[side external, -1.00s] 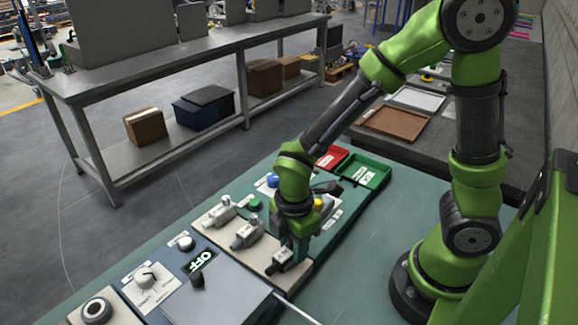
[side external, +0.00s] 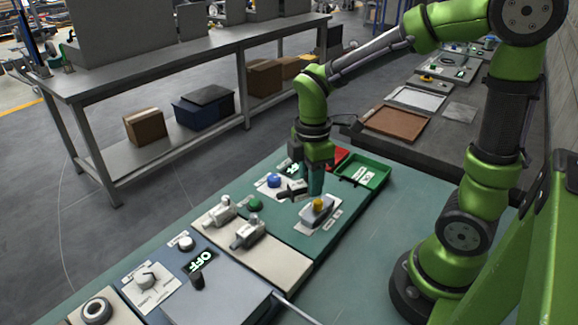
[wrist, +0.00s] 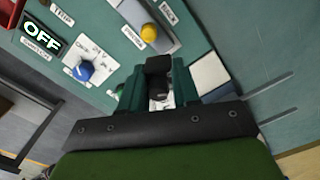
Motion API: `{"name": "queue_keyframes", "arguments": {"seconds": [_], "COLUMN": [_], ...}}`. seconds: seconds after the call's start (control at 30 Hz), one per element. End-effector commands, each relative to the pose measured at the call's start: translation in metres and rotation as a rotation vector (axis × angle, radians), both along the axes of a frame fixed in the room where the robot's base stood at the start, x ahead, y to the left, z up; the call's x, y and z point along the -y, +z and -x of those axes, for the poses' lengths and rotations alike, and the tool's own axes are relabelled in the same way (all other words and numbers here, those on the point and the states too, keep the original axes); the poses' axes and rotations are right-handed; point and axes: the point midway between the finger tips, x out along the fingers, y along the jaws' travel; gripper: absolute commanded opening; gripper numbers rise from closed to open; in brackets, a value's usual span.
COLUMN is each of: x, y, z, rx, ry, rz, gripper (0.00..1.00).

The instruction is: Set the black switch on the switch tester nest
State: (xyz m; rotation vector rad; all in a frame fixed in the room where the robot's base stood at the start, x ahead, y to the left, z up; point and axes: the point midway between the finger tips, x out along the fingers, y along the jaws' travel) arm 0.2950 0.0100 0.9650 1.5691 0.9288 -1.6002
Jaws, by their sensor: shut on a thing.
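The black switch (side external: 292,190) is between the fingers of my gripper (side external: 314,182), lifted above the teal tester board (side external: 290,224). In the wrist view the switch (wrist: 158,72) shows as a dark block between the two green fingers. My gripper is shut on it. On the board are a blue knob (side external: 273,180), a green button (side external: 255,204) and a grey raised fixture (side external: 316,214) with a yellow button (side external: 319,204). I cannot tell which part is the nest; my gripper hides some of the board.
Two grey switches (side external: 220,210) (side external: 247,232) stand on the beige board (side external: 277,262). A display reading OFF (wrist: 42,38) shows in the wrist view.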

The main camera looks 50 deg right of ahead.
Motion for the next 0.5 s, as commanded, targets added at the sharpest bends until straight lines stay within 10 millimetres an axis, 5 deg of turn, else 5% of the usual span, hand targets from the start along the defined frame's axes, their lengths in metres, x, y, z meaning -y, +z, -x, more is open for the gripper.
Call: {"name": "queue_keyframes", "arguments": {"seconds": [0.3, 0.5], "x": [0.139, 0.172], "y": [-0.008, -0.008], "z": [0.003, 0.008], "rx": [0.006, 0.020], "ry": [0.092, 0.328], "rz": [-0.010, -0.005], "gripper": [0.00, 0.00]}}
